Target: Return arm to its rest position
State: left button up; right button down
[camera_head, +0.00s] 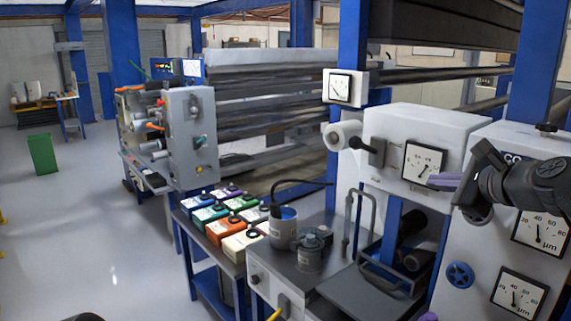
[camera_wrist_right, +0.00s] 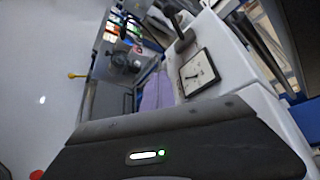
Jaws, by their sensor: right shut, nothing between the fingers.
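My right arm (camera_head: 522,185) comes in from the right edge in the head view, raised in front of the grey-white gauge cabinets. My right gripper (camera_head: 443,180) points left, with purple fingertips pressed together and nothing between them. It appears just to the right of and below a square dial gauge (camera_head: 424,162). In the right wrist view the purple fingers (camera_wrist_right: 157,92) show beyond the dark gripper body, beside a dial gauge (camera_wrist_right: 197,73). The gap between fingers and cabinet cannot be judged exactly.
A black-knobbed lever (camera_head: 362,146) sticks out of the cabinet (camera_head: 385,122). Below stand a grey pot (camera_head: 284,232), a lidded can (camera_head: 310,253) and several coloured boxes (camera_head: 226,228). Open floor (camera_head: 90,220) lies left, with a green bin (camera_head: 43,154).

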jog(key=w+d+f+n+h, duration=0.1)
jog(key=w+f+n, duration=0.15)
jog(key=f, duration=0.45)
jog(key=w+f+n+h, duration=0.2)
jog(key=f+n, duration=0.2)
jog(key=f, duration=0.3)
jog(key=s+a+f+n+g, duration=0.2)
jog(key=a+f+n, duration=0.15)
jog(key=f, duration=0.85)
jog(key=s+a+f+n+g, duration=0.2)
jog(key=s+a+f+n, duration=0.15)
jog(key=f, duration=0.85)
jog(key=s+a+f+n+g+y, duration=0.1)
jog(key=s+a+f+n+g, duration=0.1)
jog(key=s+a+f, duration=0.45)
jog(key=s+a+f+n+g+y, duration=0.15)
jog(key=s+f, duration=0.25)
jog(key=f, duration=0.5)
jog(key=s+a+f+n+g, duration=0.1)
jog(key=s+a+f, duration=0.2)
jog(key=s, duration=0.4)
jog(key=s+a+f+n+g, duration=0.1)
jog(key=s+a+f+g, duration=0.1)
jog(key=s+f, duration=0.3)
jog(key=s+a+f+n+g, duration=0.1)
jog(key=s+a+f, duration=0.3)
jog(key=s, duration=0.7)
jog(key=shift+s+a+n+g+y, duration=0.15)
jog(key=shift+a+n+g+y, duration=0.2)
jog(key=shift+a+g, duration=0.25)
